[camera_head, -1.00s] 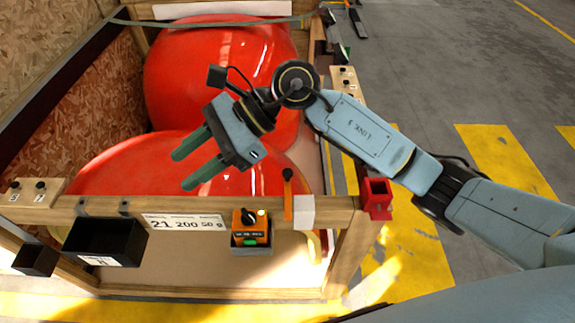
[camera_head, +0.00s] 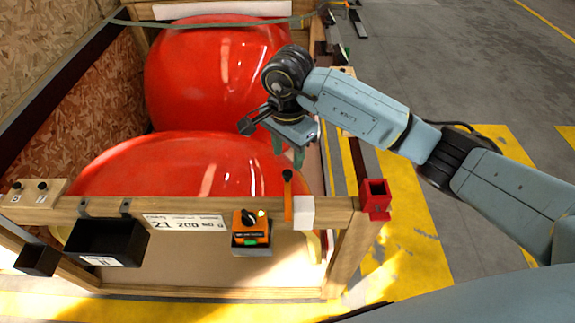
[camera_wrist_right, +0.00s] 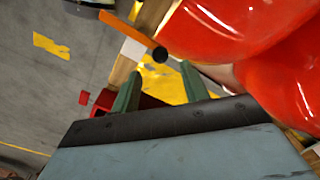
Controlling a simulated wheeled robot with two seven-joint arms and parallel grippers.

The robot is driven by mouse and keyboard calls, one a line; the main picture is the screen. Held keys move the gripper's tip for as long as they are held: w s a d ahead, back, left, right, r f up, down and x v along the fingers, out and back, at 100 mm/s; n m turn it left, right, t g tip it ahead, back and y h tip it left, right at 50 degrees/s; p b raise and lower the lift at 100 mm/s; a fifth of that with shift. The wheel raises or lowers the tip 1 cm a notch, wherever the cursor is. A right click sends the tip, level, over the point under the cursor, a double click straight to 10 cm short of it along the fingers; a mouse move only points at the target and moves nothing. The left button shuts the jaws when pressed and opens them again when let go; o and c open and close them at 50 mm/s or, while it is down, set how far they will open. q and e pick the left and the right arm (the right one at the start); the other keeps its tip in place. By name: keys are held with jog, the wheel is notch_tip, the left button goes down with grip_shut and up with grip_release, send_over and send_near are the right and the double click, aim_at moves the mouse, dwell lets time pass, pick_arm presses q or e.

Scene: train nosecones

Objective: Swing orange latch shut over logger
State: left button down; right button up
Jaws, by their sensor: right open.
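The orange latch (camera_head: 288,200) stands upright on the crate's front rail, with a dark round knob at its top. It also shows in the right wrist view (camera_wrist_right: 128,31), with its black knob just beyond the fingertips. The orange logger (camera_head: 249,226), with a black dial and a green patch, sits on the front rail left of the latch. The latch is beside the logger, not across it. My right gripper (camera_head: 289,160) is open and empty, fingers pointing down just above and behind the latch knob. Its green fingers (camera_wrist_right: 158,84) are apart in the wrist view. My left gripper is out of view.
A white block (camera_head: 304,212) sits right of the latch, and a red holder (camera_head: 376,198) is at the rail's right corner. Black bins (camera_head: 106,243) hang at the left. Large red nosecones (camera_head: 190,165) fill the crate behind the rail.

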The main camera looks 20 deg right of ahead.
aim_at(291, 173)
jog(key=shift+f, duration=2.75)
grip_shut()
jog(key=shift+s+d+m, duration=0.1)
jog(key=shift+d+m, duration=0.25)
jog(key=shift+m, duration=0.65)
jog(key=m, duration=0.3)
jog(key=s+d+m, duration=0.1)
jog(key=m, duration=0.2)
jog(key=s+d+m+b, duration=0.1)
jog(key=m, duration=0.1)
jog(key=shift+s+m, duration=0.15)
jog(key=shift+m, duration=0.25)
